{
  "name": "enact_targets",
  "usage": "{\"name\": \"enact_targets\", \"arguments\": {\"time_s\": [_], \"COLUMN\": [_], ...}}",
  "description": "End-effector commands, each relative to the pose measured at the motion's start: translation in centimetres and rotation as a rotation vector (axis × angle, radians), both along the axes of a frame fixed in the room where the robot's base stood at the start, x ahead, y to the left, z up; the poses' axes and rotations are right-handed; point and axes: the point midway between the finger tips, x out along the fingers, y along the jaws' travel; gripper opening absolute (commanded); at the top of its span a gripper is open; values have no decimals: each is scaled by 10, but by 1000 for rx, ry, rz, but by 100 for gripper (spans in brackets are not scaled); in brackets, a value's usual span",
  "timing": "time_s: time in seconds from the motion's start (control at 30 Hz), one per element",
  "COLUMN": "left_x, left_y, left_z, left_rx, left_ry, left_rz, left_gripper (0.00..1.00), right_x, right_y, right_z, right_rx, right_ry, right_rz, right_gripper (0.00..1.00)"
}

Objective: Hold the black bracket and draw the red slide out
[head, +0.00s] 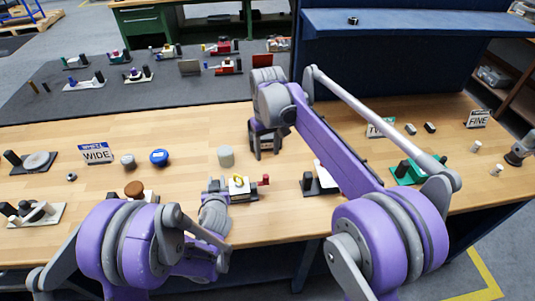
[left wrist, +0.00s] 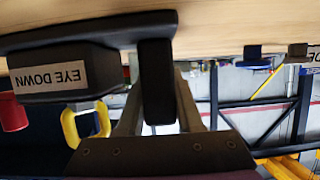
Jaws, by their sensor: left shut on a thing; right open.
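The black bracket (left wrist: 155,85) stands up as a post from a dark base plate in the left wrist view, which shows the scene upside down. My left gripper (left wrist: 157,112) is shut around it, one finger on each side. Beside it is a dark block (left wrist: 65,72) labelled "EYE DOWN", with a yellow loop (left wrist: 85,124). The end of the red slide (left wrist: 13,112) shows past the block. In the head view the red slide (head: 265,180) sticks out at the right of the device, beside the yellow loop (head: 239,183). My right gripper (head: 266,152) is open and empty, behind the device.
A grey cylinder (head: 226,156), a blue round part (head: 159,157) and a "WIDE" sign (head: 97,153) stand to the left. A black-and-white fixture (head: 320,182) stands to the right, partly behind my right arm. Bare wood lies around the device.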

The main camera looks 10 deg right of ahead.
Motion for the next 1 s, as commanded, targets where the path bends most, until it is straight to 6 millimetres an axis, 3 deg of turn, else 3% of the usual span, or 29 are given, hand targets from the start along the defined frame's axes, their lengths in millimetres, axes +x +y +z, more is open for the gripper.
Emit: {"name": "enact_targets", "arguments": {"time_s": [0.23, 0.27, 0.43, 0.77, 1.0], "left_x": [-2, -2, -1, -5, -44], "left_y": [1, 1, 1, 0, -1], "left_z": [-4, -4, -3, 1, 17], "left_rx": [0, 0, 0, 1, 2], "left_ry": [9, 9, 6, 3, 3], "left_rz": [5, 5, 4, 2, -1], "left_gripper": [0, 40, 70, 70, 70], "right_x": [-1, -1, -1, 0, 0], "right_y": [0, 0, 0, 0, 0], "right_z": [-2, -2, -2, -1, -1], "right_rx": [0, 0, 0, 0, 0], "right_ry": [2, 2, 1, 0, 0], "right_rz": [0, 0, 0, 0, 0], "right_gripper": [56, 56, 56, 56, 56]}}
